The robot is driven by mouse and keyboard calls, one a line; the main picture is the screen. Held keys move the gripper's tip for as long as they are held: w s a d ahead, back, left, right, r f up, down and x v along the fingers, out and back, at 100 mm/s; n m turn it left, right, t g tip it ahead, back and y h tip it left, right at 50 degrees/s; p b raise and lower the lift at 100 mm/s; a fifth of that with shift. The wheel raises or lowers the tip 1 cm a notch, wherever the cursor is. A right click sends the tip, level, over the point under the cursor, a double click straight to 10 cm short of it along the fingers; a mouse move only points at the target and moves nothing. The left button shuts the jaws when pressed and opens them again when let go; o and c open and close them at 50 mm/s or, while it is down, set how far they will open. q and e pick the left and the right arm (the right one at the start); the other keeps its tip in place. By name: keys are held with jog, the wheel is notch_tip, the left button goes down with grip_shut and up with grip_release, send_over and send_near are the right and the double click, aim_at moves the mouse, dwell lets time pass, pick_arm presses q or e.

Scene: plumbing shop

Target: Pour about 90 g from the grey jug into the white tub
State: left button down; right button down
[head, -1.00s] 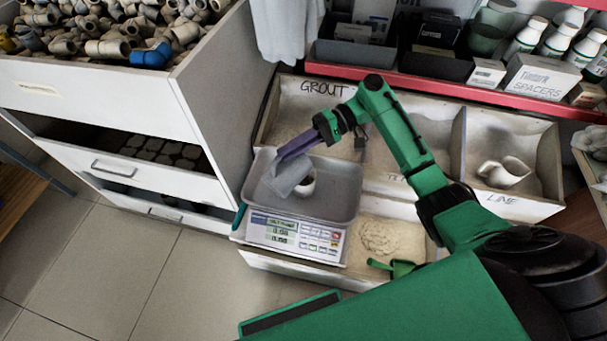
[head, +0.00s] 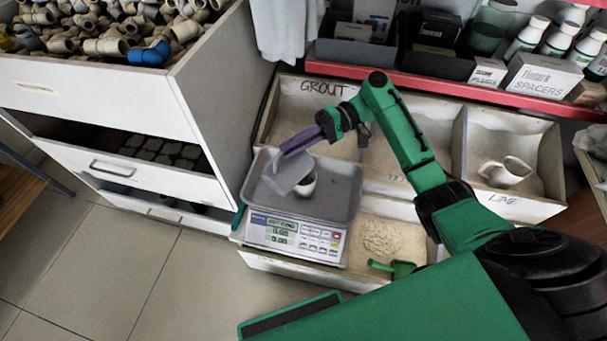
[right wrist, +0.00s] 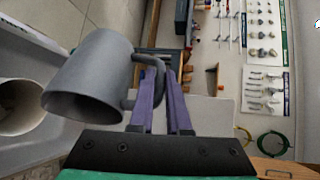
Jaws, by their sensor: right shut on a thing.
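My right gripper (head: 301,142), with purple fingers, is shut on the handle of the grey jug (head: 286,174). It holds the jug above the scale pan, just left of and partly over the white tub (head: 309,187). The jug is tilted; its contents and any stream are not visible. The tub stands on the pan of the scale (head: 338,205), partly hidden by the jug. In the right wrist view the gripper (right wrist: 165,100) grips the jug's handle, the jug (right wrist: 90,75) has its mouth toward lower left, and the tub (right wrist: 22,105) is at the left edge. My left gripper is not in view.
The scale's display (head: 281,232) is lit, digits too small to read surely. Bins of powder surround the scale, with a green scoop (head: 395,267) at front right and a pale scoop (head: 506,172) at right. A white drawer cabinet (head: 140,150) stands close left.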

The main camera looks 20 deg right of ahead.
jog(key=shift+w+d+r+y+b, duration=0.25)
jog(key=shift+w+d+y+b, duration=0.2)
jog(key=shift+d+b, duration=0.25)
dwell(1.0)
jog(key=shift+w+d+r+m+y+b, duration=0.1)
jog(key=shift+w+d+m+y+b, duration=0.3)
jog(key=shift+b, duration=0.35)
jog(key=shift+w+d+m+y+b, duration=0.15)
jog(key=shift+d+y+b, duration=0.2)
jog(key=shift+d+b, duration=0.25)
dwell(0.9)
